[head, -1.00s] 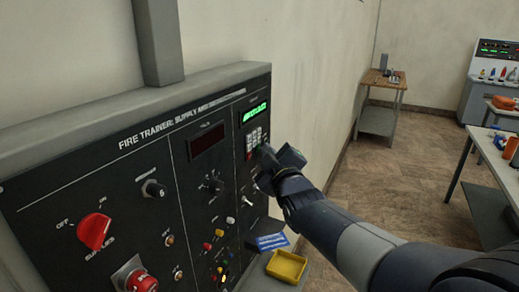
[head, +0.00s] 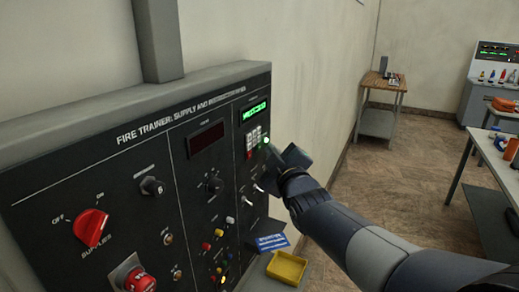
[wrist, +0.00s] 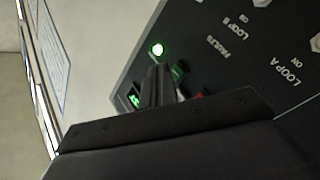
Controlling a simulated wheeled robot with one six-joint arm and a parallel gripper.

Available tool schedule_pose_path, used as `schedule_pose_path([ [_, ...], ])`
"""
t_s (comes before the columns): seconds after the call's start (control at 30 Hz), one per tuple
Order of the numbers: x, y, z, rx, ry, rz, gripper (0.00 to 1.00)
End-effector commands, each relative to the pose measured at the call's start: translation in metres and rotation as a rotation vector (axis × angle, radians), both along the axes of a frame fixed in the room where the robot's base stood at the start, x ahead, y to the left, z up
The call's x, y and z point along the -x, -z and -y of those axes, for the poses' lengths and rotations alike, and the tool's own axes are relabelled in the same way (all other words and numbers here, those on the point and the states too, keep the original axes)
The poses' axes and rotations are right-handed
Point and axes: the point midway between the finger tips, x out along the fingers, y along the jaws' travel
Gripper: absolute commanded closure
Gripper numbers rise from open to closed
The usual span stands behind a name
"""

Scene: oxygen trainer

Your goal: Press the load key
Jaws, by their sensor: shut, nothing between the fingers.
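The black panel (head: 120,185) carries a small keypad (head: 253,139) of pale keys with a red one, under a green lit display (head: 255,109). A green key (wrist: 180,72) lies beside the fingers there. I cannot read which key is the load key. My gripper (head: 272,151) is shut and empty, close to the panel just below and right of the light. Its fingers (wrist: 156,72) hide part of the keypad in the wrist view; contact is unclear.
A red rotary knob (head: 92,228) and a red button (head: 138,281) are at the panel's left. A yellow tray (head: 287,267) and a blue card (head: 271,242) lie below the panel. A wooden stand (head: 382,85) and a table (head: 490,150) are farther right.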

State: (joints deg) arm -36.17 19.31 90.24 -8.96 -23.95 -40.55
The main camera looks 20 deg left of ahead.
Motion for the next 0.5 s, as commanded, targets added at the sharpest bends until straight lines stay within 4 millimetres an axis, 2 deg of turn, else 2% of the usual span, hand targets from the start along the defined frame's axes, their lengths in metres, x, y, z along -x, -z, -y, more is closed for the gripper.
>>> schedule_pose_path([
  [0.23, 0.000, 0.000, 0.003, 0.000, 0.001, 0.000, 1.00],
  [0.5, 0.002, 0.000, 0.029, 0.001, 0.003, -0.001, 1.00],
])
